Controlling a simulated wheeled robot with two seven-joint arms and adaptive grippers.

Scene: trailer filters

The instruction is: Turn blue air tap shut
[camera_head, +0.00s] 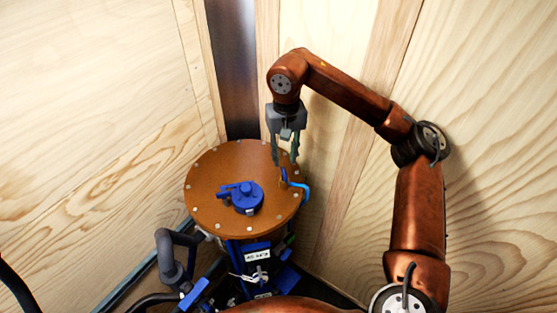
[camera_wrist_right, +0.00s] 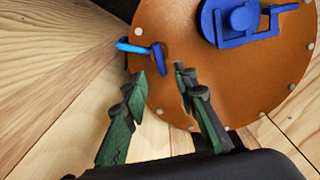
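The blue air tap (camera_head: 284,175) is a small dark blue lever near the right rim of a round brown lid (camera_head: 216,180). A light blue hose (camera_head: 303,189) runs from it over the edge. In the right wrist view the tap (camera_wrist_right: 159,57) stands near the lid's rim, with the hose (camera_wrist_right: 131,47) to its left. My right gripper (camera_head: 285,161) points down close to the tap, its fingers spread and empty. In the right wrist view, the tap lies just beyond the gap between the fingertips (camera_wrist_right: 161,76). Contact with the tap cannot be told. My left gripper is not in view.
A blue fitting (camera_head: 246,196) with a side handle sits mid-lid, and bolts ring the lid. Below are dark pipes (camera_head: 174,255) and blue parts with a white label (camera_head: 257,256). Wooden walls (camera_head: 90,110) close in behind and on both sides.

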